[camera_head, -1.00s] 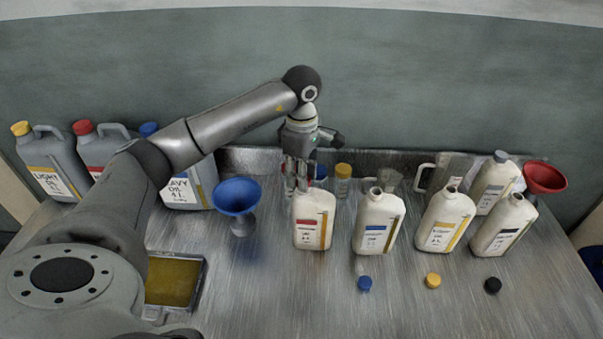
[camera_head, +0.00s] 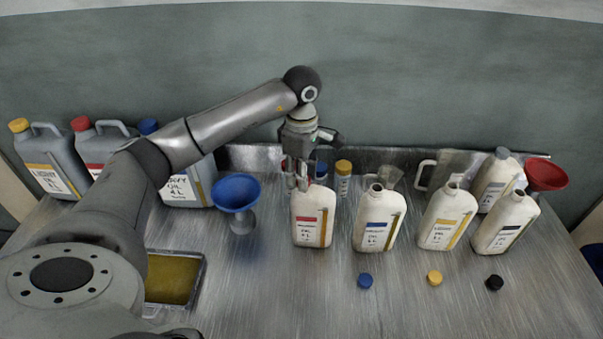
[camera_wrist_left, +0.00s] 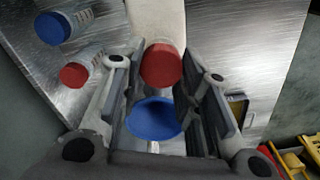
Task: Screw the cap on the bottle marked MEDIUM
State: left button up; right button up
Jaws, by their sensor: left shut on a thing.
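The white bottle with the red label (camera_head: 312,218) stands upright in the middle of the table. Its lettering is too small to read for certain. My left gripper (camera_head: 298,184) points down over its neck, and its fingers hide the bottle mouth in the head view. In the left wrist view the red cap (camera_wrist_left: 161,65) is between the fingers of the left gripper (camera_wrist_left: 165,85), which is shut on it. The white bottle body (camera_wrist_left: 157,18) shows right behind the cap, lined up with it. I cannot tell how far the cap is on. My right gripper is not in view.
Open white bottles with blue (camera_head: 377,220), yellow (camera_head: 446,218) and black (camera_head: 504,224) labels stand to the right. Their loose caps lie in front. A blue funnel (camera_head: 238,195) stands close left, and small capped jars (camera_head: 343,180) behind. The front middle table is clear.

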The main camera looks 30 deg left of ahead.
pick_arm(q)
jog(key=shift+f, duration=0.25)
jog(key=o, duration=0.7)
notch_tip(320, 180, up, 12)
dwell(0.4)
